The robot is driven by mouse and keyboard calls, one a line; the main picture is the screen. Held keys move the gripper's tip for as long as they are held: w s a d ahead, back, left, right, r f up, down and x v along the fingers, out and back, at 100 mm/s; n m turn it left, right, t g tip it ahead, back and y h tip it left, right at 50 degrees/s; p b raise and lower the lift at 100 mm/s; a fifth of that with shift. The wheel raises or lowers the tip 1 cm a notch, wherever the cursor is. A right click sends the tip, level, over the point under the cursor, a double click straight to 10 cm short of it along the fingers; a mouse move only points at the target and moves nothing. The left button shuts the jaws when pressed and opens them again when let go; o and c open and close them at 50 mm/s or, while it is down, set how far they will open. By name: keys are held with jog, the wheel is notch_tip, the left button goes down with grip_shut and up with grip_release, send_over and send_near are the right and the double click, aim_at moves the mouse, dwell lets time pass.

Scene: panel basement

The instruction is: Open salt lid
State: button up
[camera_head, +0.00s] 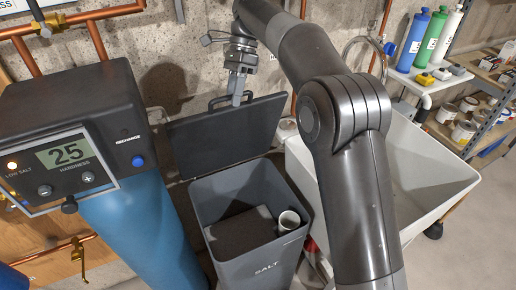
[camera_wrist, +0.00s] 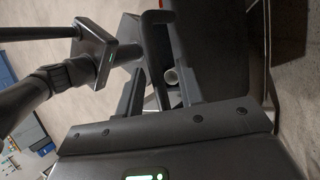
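The salt bin (camera_head: 262,262) is a grey box marked SALT, standing on the floor between a blue tank and a white sink. Its dark lid (camera_head: 225,135) is raised and leans back, with a handle (camera_head: 217,101) on its upper edge. Inside the bin are a dark fill and a white tube (camera_head: 289,221). My gripper (camera_head: 236,101) points down at the lid's upper edge, beside the handle. In the wrist view my gripper (camera_wrist: 158,92) has its fingers apart, with a dark handle-like bar between them. Whether they touch it is unclear.
The softener control box (camera_head: 70,140) and blue tank (camera_head: 140,225) stand left of the bin. The white sink (camera_head: 425,180) is close on the right. Copper pipes (camera_head: 95,40) run along the wall behind. Shelves with bottles and cans stand at the far right.

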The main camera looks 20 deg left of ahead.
jog(key=shift+s+d, duration=0.1)
jog(key=s+d+f, duration=1.6)
jog(key=f, duration=0.2)
jog(key=shift+s+d+f+t+y, duration=0.25)
jog(key=shift+f+t+y, duration=0.15)
jog(key=w+a+v, duration=0.1)
jog(key=v, duration=1.1)
dwell(1.0)
jog(key=shift+w, duration=0.1)
